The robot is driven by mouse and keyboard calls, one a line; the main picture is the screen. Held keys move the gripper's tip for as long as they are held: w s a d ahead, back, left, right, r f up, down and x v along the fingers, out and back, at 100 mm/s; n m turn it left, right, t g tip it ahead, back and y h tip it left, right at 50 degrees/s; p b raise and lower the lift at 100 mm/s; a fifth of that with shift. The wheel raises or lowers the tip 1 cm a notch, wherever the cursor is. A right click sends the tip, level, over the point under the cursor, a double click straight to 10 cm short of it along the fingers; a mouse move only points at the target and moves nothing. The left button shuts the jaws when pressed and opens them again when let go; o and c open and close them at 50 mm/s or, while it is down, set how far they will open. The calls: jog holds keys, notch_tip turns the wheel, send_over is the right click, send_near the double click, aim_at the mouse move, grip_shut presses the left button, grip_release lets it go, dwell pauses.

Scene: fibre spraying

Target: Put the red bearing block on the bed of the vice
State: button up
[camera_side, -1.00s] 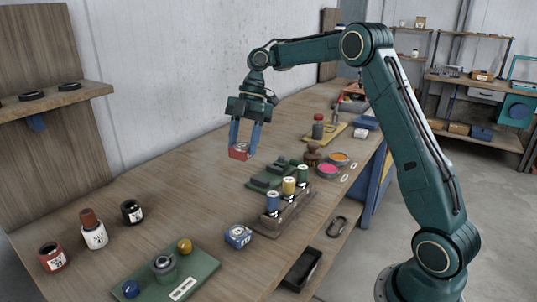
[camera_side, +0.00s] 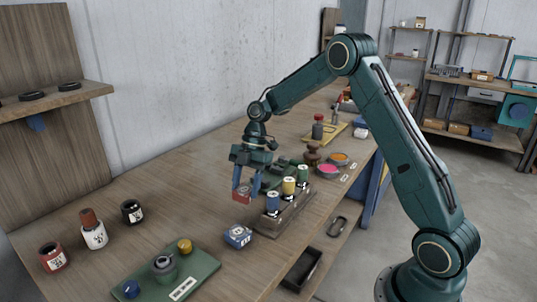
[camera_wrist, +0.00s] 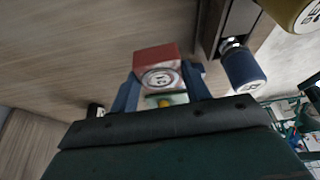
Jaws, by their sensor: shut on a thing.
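The red bearing block (camera_side: 242,192) is held between the blue fingers of my gripper (camera_side: 246,188), above the bench.
A wooden rack (camera_side: 281,222) with blue, yellow and green spools stands close right of my gripper. A blue block (camera_side: 238,236) lies in front. A green board (camera_side: 196,268) with knobs and several jars (camera_side: 94,235) stand front left. The bench middle left is clear.

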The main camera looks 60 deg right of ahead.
aim_at(246, 198)
jog(key=shift+f, duration=2.25)
jog(key=shift+f, duration=0.15)
jog(key=o, duration=1.1)
jog(key=shift+o, duration=0.3)
jog(key=v, duration=1.3)
jog(key=shift+r, duration=0.35)
